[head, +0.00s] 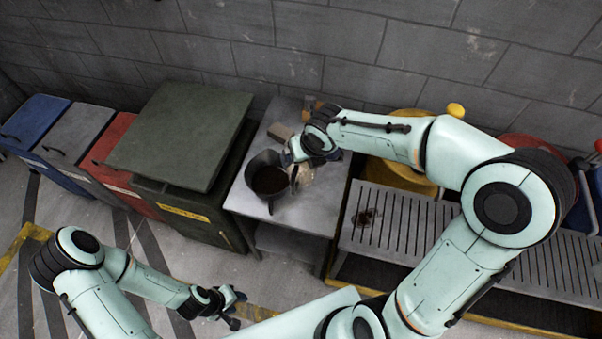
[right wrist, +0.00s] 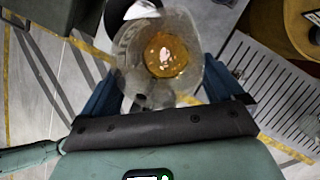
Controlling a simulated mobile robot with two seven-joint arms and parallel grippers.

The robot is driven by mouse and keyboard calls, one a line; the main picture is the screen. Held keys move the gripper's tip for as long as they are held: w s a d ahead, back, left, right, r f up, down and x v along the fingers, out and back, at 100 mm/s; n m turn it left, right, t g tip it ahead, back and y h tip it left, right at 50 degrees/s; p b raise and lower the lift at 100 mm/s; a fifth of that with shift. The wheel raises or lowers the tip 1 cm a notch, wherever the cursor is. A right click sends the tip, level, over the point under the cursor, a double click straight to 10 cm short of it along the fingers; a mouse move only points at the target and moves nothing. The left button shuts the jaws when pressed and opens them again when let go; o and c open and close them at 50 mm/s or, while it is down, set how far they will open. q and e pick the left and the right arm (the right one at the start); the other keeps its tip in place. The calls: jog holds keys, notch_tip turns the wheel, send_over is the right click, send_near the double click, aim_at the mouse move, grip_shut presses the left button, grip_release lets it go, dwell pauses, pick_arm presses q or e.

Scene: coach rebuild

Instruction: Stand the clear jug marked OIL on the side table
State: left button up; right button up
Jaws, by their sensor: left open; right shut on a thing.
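The clear jug (right wrist: 128,48) with amber liquid in it sits between the blue fingers of my right gripper (right wrist: 165,88), which is shut on it. In the head view the jug (head: 305,178) is partly hidden behind my right gripper (head: 298,152), over the grey side table (head: 312,212). I cannot tell whether its base touches the top. The OIL mark is not readable. My left gripper (head: 236,308) is open and empty, low in front, away from the table.
A dark open jug (head: 268,178) stands on the side table, just left of the clear jug. A small tan block (head: 280,132) lies at the back. A dark green bin (head: 180,130) is left of the table; a slatted grating (head: 420,222) is right. The table's front right is bare.

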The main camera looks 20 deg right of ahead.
notch_tip(320, 180, down, 9)
jog(key=shift+r, duration=0.1)
notch_tip(320, 180, down, 3)
jog(key=shift+r+b, duration=0.15)
jog(key=shift+b, duration=0.6)
jog(key=shift+s, duration=0.3)
notch_tip(320, 180, down, 6)
jog(key=b, duration=0.3)
jog(key=shift+w, duration=0.4)
pick_arm(q)
jog(key=s+f, duration=0.6)
pick_arm(e)
jog(key=o, duration=1.3)
jog(key=shift+s, duration=0.1)
jog(key=p, duration=0.4)
send_near(309, 183)
jog(key=x, duration=0.5)
jog(key=shift+w+a+f, duration=0.15)
jog(key=shift+w+f, duration=0.1)
jog(key=shift+f, duration=0.05)
jog(key=shift+s+r+p, duration=0.15)
jog(key=shift+r+p, duration=0.1)
jog(key=shift+p, duration=0.05)
pick_arm(q)
jog(key=w+r, duration=0.6)
pick_arm(e)
jog(key=shift+s+r, duration=0.25)
jog(key=shift+s, duration=0.25)
